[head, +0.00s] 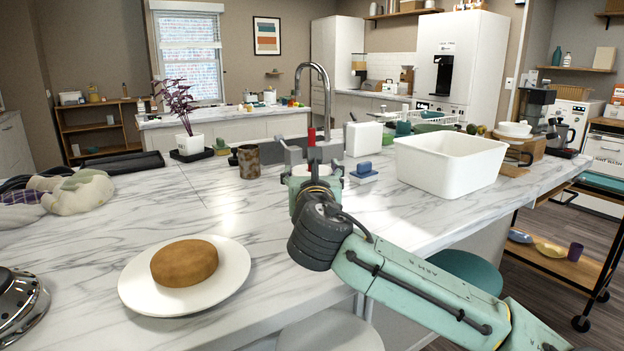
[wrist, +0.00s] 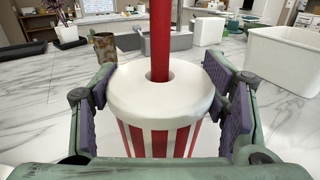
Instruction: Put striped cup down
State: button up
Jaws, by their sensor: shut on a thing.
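The striped cup (wrist: 160,140) is red and white, with a white lid and a thick red straw. It stands upright between the purple-padded fingers of my gripper (wrist: 160,102) in the wrist view. My gripper is shut on it. In the head view my gripper (head: 316,178) is over the marble counter (head: 215,212), and the red straw (head: 311,137) rises above it. My gripper and arm hide most of the cup there. The cup's base is hidden, so I cannot tell whether it touches the counter.
A rusty brown tin (head: 249,162) stands to the left of my gripper. A blue-and-white sponge-like item (head: 364,171) and a large white tub (head: 449,168) are to the right. A plate (head: 232,275) with a round brown cake (head: 184,263) is at the front left. The counter between plate and tin is clear.

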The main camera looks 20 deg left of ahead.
jog(key=shift+f, duration=0.9)
jog(key=shift+f, duration=0.2)
jog(key=o, duration=1.6)
jog(key=shift+r, duration=0.15)
